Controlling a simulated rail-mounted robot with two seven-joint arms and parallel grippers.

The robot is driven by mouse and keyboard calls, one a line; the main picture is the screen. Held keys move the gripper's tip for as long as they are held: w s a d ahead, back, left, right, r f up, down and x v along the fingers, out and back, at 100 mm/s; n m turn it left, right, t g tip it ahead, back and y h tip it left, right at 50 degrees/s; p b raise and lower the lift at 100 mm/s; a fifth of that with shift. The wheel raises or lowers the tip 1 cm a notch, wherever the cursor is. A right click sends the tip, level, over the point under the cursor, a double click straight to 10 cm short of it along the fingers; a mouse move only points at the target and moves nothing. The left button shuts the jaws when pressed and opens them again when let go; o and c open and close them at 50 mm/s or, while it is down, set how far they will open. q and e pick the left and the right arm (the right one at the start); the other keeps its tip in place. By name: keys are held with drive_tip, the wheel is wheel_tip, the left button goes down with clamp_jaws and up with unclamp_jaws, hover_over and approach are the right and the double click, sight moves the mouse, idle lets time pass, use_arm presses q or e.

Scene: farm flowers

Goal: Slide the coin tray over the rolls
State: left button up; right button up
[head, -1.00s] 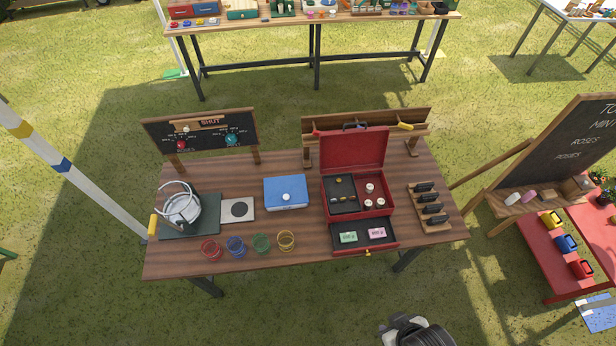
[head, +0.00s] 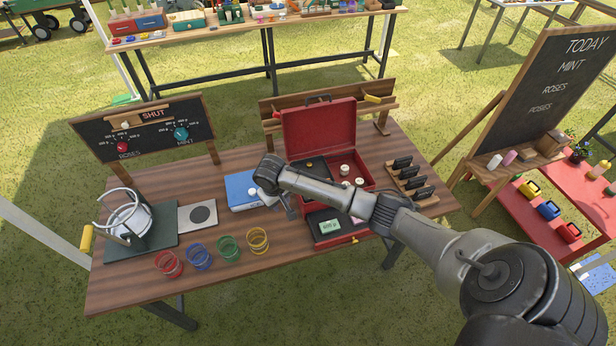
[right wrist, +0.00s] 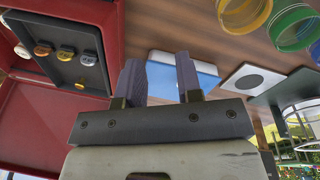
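The red cash box (head: 318,122) stands open on the table with its lid raised. The black coin tray (head: 312,165) sits in the box's left side, partly hidden behind my right arm. In the right wrist view the coin tray (right wrist: 78,72) shows gold, copper and silver coins. White rolls (head: 346,170) stand in the box's right side, clear of the tray. My right gripper (right wrist: 158,72) is open and empty; its fingers are apart, beside the box, with the blue box beyond them. In the head view it is mostly hidden under my forearm. My left gripper is out of view.
A blue box (head: 242,192) lies left of the cash box. The front drawer (head: 323,240) is out, holding a green note (head: 331,226). A black rack (head: 409,178) stands right. Coloured rings (head: 228,247) line the front edge. A sign board (head: 145,128) stands behind.

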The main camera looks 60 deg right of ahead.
drive_tip(key=w+d+r+m+b, duration=0.2)
drive_tip(key=w+d+m+b, duration=0.2)
drive_tip(key=d, duration=0.7)
drive_tip(key=m+y+b, duration=0.1)
drive_tip(key=m+b, duration=0.4)
approach(310, 164)
use_arm(q)
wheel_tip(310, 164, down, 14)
drive_tip(key=b, duration=0.2)
drive_tip(key=shift+b, duration=0.3)
use_arm(e)
wheel_tip(310, 164, down, 9)
drive_tip(key=shift+w+d+r, duration=0.1)
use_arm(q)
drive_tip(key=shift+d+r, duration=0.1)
use_arm(e)
drive_tip(key=shift+c, duration=0.6)
drive_tip(key=c, duration=0.4)
clamp_jaws()
drive_tip(key=shift+d, duration=0.1)
